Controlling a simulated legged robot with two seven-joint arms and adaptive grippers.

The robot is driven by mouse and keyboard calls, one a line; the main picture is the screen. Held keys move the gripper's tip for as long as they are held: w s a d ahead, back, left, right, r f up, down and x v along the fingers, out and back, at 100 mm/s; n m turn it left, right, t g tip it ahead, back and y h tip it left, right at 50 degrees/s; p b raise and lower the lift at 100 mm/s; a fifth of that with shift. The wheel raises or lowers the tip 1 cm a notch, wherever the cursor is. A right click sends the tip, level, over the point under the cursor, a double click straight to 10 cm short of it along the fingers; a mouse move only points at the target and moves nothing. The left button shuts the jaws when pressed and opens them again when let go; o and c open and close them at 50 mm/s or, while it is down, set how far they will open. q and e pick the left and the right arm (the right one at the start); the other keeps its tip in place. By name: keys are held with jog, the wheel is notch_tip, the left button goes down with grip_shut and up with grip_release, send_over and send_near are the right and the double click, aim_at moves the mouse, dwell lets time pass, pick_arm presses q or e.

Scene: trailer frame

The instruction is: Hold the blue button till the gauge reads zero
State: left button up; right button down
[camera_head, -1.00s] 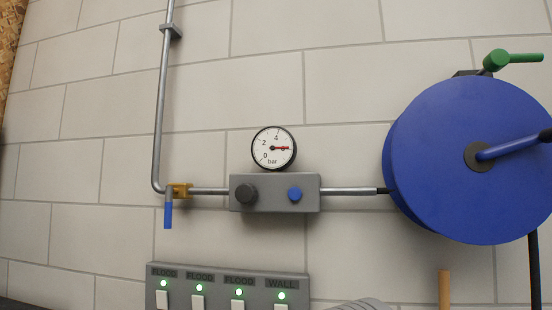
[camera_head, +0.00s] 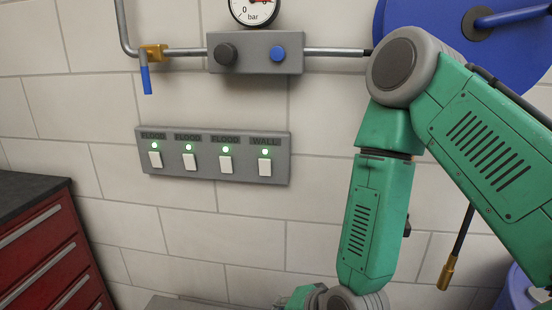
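The blue button (camera_head: 277,53) sits on the right part of a grey wall-mounted block (camera_head: 254,66); nothing touches it. The round pressure gauge (camera_head: 252,14) stands above the block, its top cut off by the picture edge. Its 0 and "bar" marks show, with a bit of red needle at the top edge pointing right; I cannot read its value exactly. My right arm's green links come in from the right, bend right of the block and run down out of the picture. Neither gripper shows.
A dark knob (camera_head: 225,54) sits left of the button. A brass valve with a blue lever (camera_head: 146,80) is on the pipe. A switch panel (camera_head: 214,153) with green lights is below. A blue hose reel (camera_head: 500,50) is partly behind my arm. A red cabinet (camera_head: 50,255) stands lower left.

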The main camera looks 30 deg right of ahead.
aim_at(276, 55)
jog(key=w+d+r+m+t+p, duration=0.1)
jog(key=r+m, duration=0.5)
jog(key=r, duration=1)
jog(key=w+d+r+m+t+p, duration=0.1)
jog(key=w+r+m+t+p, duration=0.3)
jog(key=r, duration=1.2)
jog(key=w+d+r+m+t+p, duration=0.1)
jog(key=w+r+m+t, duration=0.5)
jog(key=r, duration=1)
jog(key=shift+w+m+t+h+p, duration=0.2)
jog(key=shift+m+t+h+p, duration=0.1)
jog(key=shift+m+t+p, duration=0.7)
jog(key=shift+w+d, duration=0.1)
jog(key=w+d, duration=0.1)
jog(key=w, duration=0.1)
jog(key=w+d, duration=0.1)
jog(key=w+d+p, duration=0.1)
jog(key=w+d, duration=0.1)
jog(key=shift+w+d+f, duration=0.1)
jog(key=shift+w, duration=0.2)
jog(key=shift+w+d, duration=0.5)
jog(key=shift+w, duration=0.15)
